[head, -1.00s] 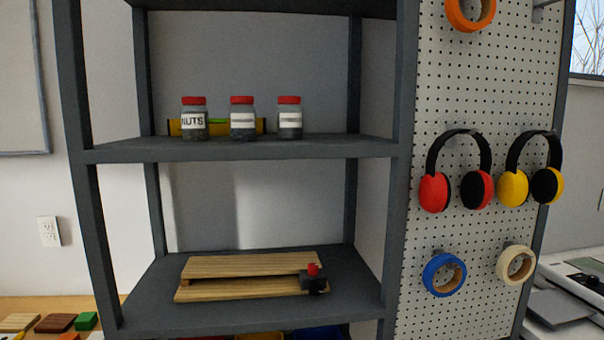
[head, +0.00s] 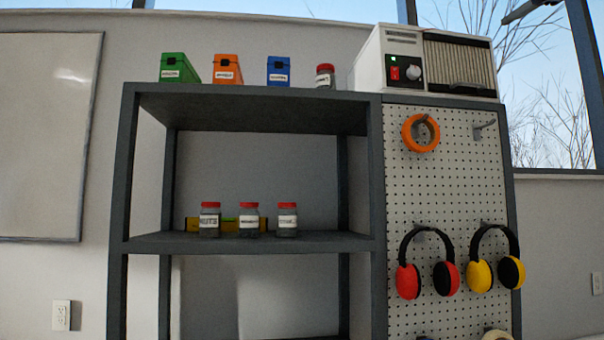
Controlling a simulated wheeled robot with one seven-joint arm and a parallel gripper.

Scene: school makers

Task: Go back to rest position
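My gripper and arm do not show in the head view. The grey shelf unit (head: 250,243) stands in front of me. Three jars with red lids stand side by side on its middle shelf: a left jar (head: 209,221), a middle jar (head: 249,221) and a right jar (head: 287,221). A yellow level (head: 192,225) lies behind them, partly hidden. On the top stand a green box (head: 178,68), an orange box (head: 227,69), a blue box (head: 279,71) and another red-lidded jar (head: 325,77).
A pegboard (head: 455,190) at the right holds an orange tape roll (head: 407,134), red earmuffs (head: 409,281) and yellow earmuffs (head: 480,276). A white machine (head: 401,66) sits above it. A whiteboard (head: 45,140) hangs at the left. The lower shelf is mostly out of view.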

